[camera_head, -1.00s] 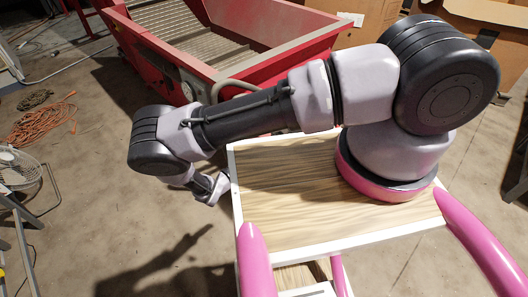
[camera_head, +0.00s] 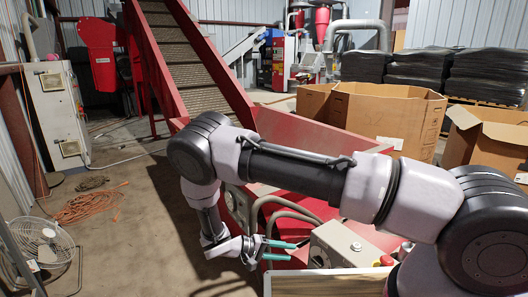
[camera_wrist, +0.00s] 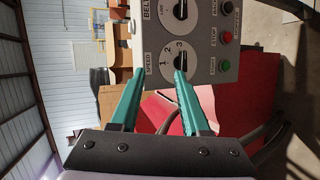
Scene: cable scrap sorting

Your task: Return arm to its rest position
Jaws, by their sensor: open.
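My arm (camera_head: 300,173) reaches from the lower right to the left, and its forearm bends down at the left. My gripper (camera_head: 294,251) has teal fingers, spread apart with nothing held between them. It points right towards a grey control box (camera_head: 343,246). In the wrist view, my gripper (camera_wrist: 160,75) has its fingertips in front of the control box's panel (camera_wrist: 205,40). A black SPEED knob (camera_wrist: 180,53) lies close beyond the right fingertip. I cannot tell whether they touch.
A red hopper (camera_head: 290,135) with an inclined conveyor (camera_head: 190,60) stands behind my arm. Cardboard boxes (camera_head: 385,112) stand at the back right. A fan (camera_head: 40,250) and an orange cable coil (camera_head: 90,205) are on the floor at left. The floor between is clear.

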